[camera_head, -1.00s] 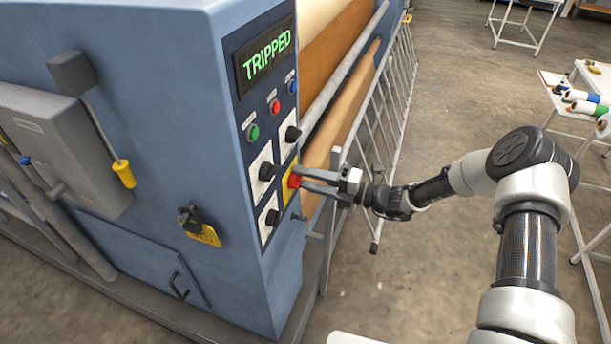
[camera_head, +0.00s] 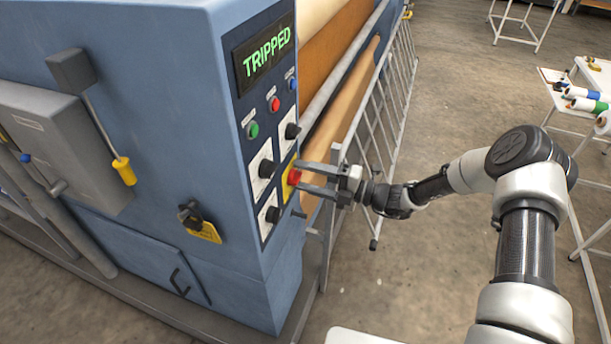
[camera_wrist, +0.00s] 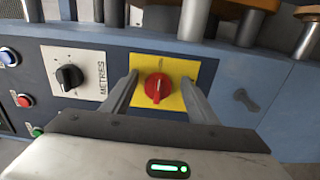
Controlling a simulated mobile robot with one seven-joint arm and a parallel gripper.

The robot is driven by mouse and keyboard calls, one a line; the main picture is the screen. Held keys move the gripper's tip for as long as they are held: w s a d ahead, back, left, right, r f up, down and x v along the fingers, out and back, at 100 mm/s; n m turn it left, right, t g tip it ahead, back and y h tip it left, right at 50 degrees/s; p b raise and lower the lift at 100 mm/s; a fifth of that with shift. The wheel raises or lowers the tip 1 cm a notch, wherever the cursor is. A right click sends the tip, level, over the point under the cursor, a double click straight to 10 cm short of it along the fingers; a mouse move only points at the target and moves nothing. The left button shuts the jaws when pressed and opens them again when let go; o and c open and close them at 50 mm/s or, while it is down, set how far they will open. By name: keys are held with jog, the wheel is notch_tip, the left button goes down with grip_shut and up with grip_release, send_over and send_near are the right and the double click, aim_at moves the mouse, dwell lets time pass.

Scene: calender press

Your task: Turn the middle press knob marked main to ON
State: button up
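The press panel carries a red rotary knob (camera_head: 292,177) on a yellow plate (camera_wrist: 174,67), with a black knob (camera_head: 267,168) to its left, another (camera_head: 292,131) above and another (camera_head: 272,215) below. No "main" marking is readable in either view. My gripper (camera_head: 300,176) is at the red knob, its two fingers spread. In the wrist view the red knob (camera_wrist: 158,87) sits between the fingers (camera_wrist: 159,80), with a gap on both sides. Its pointer ridge runs roughly up and down there. The display (camera_head: 265,54) reads TRIPPED.
A black knob marked METRES (camera_wrist: 69,76) is beside the yellow plate in the wrist view. A barred guard (camera_head: 385,125) stands close behind my gripper.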

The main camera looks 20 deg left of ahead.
jog(key=s+d+b, duration=0.1)
jog(key=d, duration=1.6)
jog(key=shift+s+d, duration=0.15)
jog(key=shift+d, duration=0.05)
